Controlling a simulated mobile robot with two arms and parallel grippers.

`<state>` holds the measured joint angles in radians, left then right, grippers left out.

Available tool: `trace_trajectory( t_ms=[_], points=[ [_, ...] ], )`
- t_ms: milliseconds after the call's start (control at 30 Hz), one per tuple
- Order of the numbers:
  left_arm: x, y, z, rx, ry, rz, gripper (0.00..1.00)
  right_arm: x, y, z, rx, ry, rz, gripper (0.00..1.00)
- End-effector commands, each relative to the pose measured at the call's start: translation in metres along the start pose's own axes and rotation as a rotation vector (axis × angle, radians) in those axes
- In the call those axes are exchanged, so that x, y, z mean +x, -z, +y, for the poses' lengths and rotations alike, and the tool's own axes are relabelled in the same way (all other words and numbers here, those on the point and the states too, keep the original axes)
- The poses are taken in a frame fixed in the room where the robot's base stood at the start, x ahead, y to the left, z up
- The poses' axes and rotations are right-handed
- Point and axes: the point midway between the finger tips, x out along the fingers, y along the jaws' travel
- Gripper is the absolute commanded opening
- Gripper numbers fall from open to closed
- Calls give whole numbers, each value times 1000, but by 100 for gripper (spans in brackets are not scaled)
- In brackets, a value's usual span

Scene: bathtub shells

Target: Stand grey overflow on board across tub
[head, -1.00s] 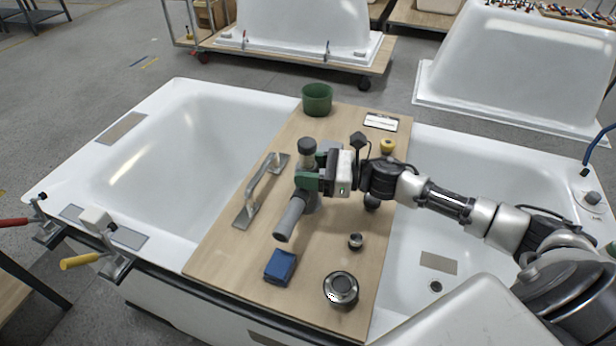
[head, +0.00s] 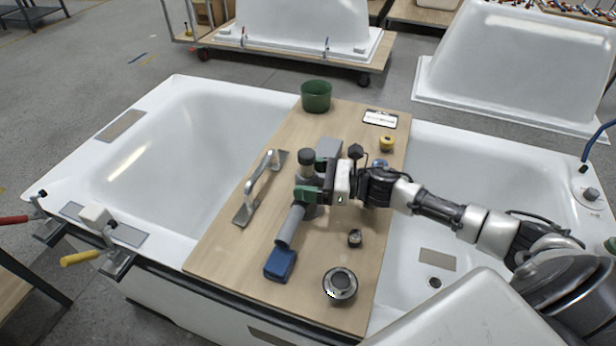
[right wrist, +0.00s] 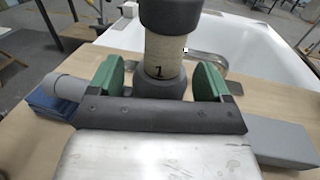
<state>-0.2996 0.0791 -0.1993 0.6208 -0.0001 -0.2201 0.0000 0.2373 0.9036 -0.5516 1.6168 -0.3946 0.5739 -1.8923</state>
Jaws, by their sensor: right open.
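The grey overflow (head: 291,226) stands upright on the wooden board (head: 235,262) that lies across the tub (head: 150,150). The overflow's foot is partly hidden by the gripper. My left gripper is not in view.
On the board are a metal handle (head: 258,188), a green cup (head: 316,96), a grey block (head: 329,148), a yellow ring (head: 387,143), a white card (head: 380,118), a small dark knob (head: 355,238) and a round metal drain (head: 340,284). Clamps (head: 100,250) sit on the left rim.

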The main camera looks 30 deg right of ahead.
Motion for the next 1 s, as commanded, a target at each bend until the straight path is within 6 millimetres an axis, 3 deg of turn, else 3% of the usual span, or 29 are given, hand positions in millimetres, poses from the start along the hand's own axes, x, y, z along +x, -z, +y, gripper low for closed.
trace_trajectory(
  t_ms=[167,700,1000],
  points=[
    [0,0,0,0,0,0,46,-5,0,0,0,1,2,79],
    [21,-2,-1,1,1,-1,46,-100,0,0,2,1,3,79],
    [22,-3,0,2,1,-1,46,-120,-2,0,0,0,0,79]
  ],
)
